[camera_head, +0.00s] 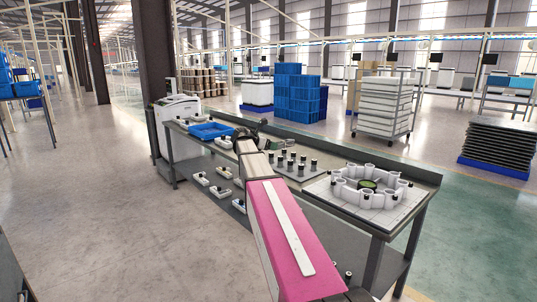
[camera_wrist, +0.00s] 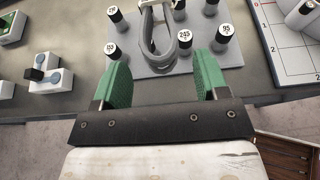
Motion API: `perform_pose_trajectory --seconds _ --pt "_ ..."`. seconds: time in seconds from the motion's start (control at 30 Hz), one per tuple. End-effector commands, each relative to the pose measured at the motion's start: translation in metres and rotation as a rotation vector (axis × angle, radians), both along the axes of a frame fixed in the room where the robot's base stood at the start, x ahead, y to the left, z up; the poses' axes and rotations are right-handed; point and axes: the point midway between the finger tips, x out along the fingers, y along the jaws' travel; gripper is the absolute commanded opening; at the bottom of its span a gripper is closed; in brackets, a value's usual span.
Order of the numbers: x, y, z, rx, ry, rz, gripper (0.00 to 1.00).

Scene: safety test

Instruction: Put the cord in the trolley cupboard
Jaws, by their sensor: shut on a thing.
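My gripper (camera_wrist: 163,60) shows in the wrist view with two green pads, one on each side of a looped grey cord (camera_wrist: 184,40). It is shut on the cord, though a gap shows between pads and loop in this view. In the head view my gripper (camera_head: 248,134) is over the workbench, and I cannot make out the cord there. I cannot surely identify the trolley cupboard; a white wheeled rack (camera_head: 385,106) stands behind the bench.
The workbench (camera_head: 333,208) carries a blue tray (camera_head: 211,131), the peg plate (camera_head: 305,176) and a ring of white holders (camera_head: 367,186) on a gridded board. Small white parts stand on its lower shelf. A brown box-like thing (camera_wrist: 287,157) shows at the wrist view's lower right.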

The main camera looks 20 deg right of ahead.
Motion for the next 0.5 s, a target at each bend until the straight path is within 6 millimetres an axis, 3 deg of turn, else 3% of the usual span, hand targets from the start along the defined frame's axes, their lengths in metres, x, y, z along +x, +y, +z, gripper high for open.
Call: perform_pose_trajectory --seconds 0.33,0.5 --pt "0.000 0.000 -0.037 -0.001 0.003 0.001 0.36" --pt "0.000 0.000 -0.040 -0.001 0.000 0.000 0.36"
